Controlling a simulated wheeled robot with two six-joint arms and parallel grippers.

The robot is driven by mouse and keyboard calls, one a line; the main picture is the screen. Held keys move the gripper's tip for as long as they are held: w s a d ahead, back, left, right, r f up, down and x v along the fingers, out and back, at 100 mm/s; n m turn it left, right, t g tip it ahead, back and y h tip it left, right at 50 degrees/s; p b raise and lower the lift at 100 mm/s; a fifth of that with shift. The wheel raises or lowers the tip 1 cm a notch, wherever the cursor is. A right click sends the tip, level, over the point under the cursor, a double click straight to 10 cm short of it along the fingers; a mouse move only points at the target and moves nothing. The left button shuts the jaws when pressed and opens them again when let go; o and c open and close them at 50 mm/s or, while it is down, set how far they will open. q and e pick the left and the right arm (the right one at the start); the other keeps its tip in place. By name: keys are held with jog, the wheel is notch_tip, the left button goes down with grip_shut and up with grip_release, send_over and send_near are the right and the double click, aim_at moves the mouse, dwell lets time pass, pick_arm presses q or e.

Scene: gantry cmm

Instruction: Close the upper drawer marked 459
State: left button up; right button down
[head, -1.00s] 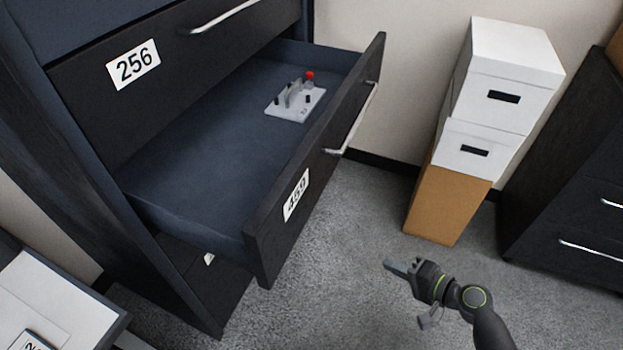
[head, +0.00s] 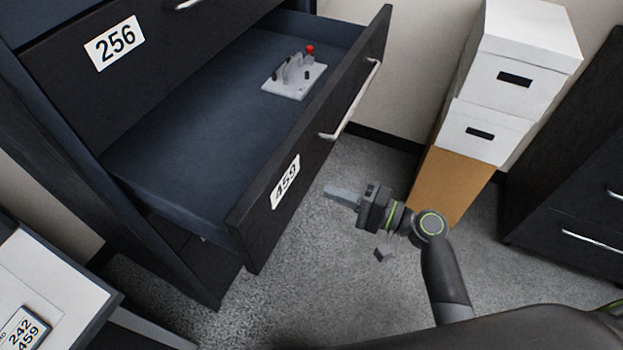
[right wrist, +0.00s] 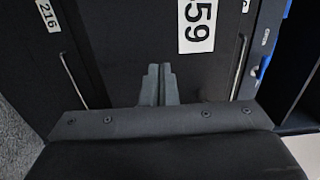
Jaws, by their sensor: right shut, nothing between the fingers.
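The drawer marked 459 (head: 262,222) stands pulled far out of the dark cabinet in the head view. Its label (head: 285,182) and silver bar handle (head: 352,104) are on its front. Inside it lies a grey fixture with a red knob (head: 295,78). My right gripper (head: 328,191) is shut and empty, just in front of the drawer front, pointing at it to the right of the label. In the right wrist view the shut fingers (right wrist: 158,84) point at the dark front, near the 459 label (right wrist: 197,26). I cannot tell whether they touch it. My left gripper is not in view.
A drawer marked 256 (head: 62,82) is shut above. White boxes (head: 510,75) on a brown box (head: 452,182) stand right of the open drawer. Another dark cabinet (head: 575,200) is at the far right. A white-topped surface (head: 50,275) is at lower left.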

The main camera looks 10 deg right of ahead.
aim_at(298, 180)
jog(key=p+x, duration=0.1)
jog(key=x, duration=0.3)
jog(key=shift+w+a+r, duration=0.15)
jog(key=shift+a, duration=0.1)
jog(key=shift+w+a+f, duration=0.2)
jog(key=shift+w+a, duration=0.2)
jog(key=shift+a, duration=0.1)
